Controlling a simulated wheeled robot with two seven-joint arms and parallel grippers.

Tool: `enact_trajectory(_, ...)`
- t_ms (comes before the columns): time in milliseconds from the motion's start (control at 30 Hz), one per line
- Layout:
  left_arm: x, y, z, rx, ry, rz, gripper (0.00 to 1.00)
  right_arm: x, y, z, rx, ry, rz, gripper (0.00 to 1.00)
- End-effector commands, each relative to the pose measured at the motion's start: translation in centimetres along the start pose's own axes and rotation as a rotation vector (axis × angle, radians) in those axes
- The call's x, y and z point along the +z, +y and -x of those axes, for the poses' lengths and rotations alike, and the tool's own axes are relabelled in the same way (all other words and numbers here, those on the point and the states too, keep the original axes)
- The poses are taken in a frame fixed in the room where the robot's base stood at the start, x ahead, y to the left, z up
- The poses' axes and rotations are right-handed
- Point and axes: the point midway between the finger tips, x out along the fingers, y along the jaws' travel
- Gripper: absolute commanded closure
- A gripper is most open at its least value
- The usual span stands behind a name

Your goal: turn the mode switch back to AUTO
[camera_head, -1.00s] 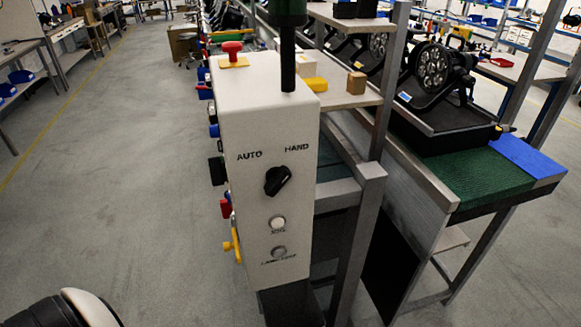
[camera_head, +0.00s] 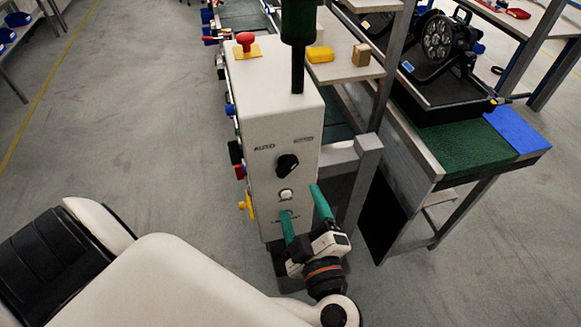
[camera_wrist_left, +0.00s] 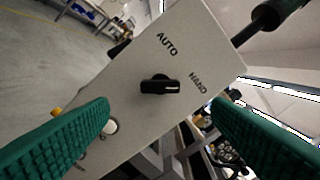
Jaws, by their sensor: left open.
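The mode switch (camera_head: 287,166) is a black rotary knob on the front of a white control box (camera_head: 262,115). AUTO (camera_head: 265,147) is printed above it to the left and HAND (camera_head: 303,139) above it to the right. In the head view the knob's pointer leans up to the right, toward HAND. The knob also shows in the left wrist view (camera_wrist_left: 160,86), between the fingers and apart from them. My left gripper (camera_head: 303,200) is open and empty, with its green fingers in front of the box below the knob. My right gripper is not in view.
A white button (camera_head: 286,194) sits below the knob; the left fingers partly cover the panel's lower part. A red mushroom button (camera_head: 246,41) and a dark post (camera_head: 298,60) stand on top of the box. A conveyor (camera_head: 450,155) is at right. Open floor lies left.

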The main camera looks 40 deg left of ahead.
Motion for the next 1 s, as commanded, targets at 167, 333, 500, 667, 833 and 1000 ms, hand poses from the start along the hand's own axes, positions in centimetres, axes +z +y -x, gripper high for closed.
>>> enact_trajectory(167,0.3,-0.4,-3.9,-0.006,-0.005,-0.003,0.27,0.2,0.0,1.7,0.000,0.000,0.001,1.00)
enact_trajectory(333,0.2,-0.3,-6.7,-0.005,-0.004,-0.002,0.27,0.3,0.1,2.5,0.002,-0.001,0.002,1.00)
enact_trajectory(500,0.1,-0.1,-8.1,-0.003,-0.003,0.000,0.27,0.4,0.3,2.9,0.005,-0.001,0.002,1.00)
enact_trajectory(667,0.0,-0.1,-8.5,-0.003,-0.002,0.000,0.27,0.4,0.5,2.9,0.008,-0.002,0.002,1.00)
enact_trajectory(833,0.0,0.0,-8.5,-0.003,-0.002,0.001,0.27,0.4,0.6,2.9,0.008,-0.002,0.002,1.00)
enact_trajectory(1000,0.0,-0.1,-8.5,-0.003,-0.002,0.001,0.53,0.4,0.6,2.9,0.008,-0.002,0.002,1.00)
